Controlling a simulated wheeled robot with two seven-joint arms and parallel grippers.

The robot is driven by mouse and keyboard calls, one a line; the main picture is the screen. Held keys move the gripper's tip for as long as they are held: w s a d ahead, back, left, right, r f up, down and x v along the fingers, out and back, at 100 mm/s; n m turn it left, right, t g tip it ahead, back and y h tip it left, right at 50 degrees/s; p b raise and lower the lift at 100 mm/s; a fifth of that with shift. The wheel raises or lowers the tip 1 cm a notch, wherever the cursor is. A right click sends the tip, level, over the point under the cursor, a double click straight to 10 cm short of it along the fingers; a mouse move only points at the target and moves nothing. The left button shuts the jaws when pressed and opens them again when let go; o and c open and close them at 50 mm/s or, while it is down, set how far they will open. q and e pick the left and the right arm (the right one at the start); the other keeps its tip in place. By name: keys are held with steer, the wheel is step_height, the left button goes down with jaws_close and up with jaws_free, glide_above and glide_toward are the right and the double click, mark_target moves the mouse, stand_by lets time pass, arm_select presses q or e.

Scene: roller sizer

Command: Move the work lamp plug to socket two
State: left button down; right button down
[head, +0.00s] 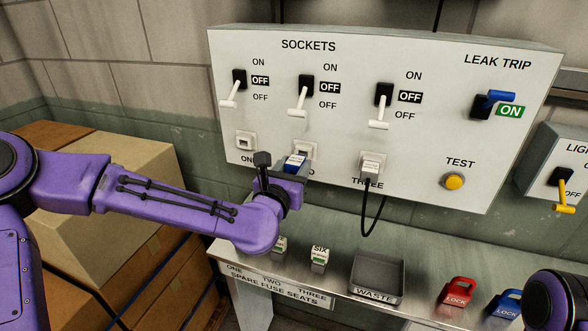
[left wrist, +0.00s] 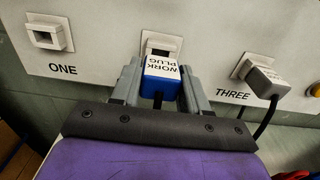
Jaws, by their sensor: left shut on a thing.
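The blue work lamp plug (left wrist: 162,88), with a white label reading WORK PLUG, is between the fingers of my left gripper (left wrist: 158,92). In the head view the plug (head: 294,163) is partly hidden by the gripper. Socket two (left wrist: 162,42) is directly beyond the plug, its upper part showing; I cannot tell whether the plug touches it. Socket one (head: 245,141) is empty. Socket three (head: 371,165) holds a grey plug with a black cord. The lever of switch two (head: 300,100) points down, with OFF marked beside it. My right gripper is out of view.
The socket panel (head: 440,135) has a blue leak trip lever at ON and a yellow test button (head: 453,181). Below, the shelf carries fuses, a waste tray (head: 377,293), a red lock (head: 457,292) and a blue lock. Boxes (head: 120,165) stand at left.

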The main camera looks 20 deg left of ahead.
mark_target(298, 161)
arm_select(q)
steer(key=shift+w+b, duration=0.4)
steer(key=shift+w, duration=1.05)
steer(key=shift+c, duration=2.4)
jaws_free()
steer(key=shift+s+f, duration=0.1)
steer(key=shift+s, duration=0.15)
steer(key=s+b, duration=0.3)
steer(key=s, duration=0.7)
steer(key=shift+b, duration=0.35)
steer(key=shift+a, duration=0.1)
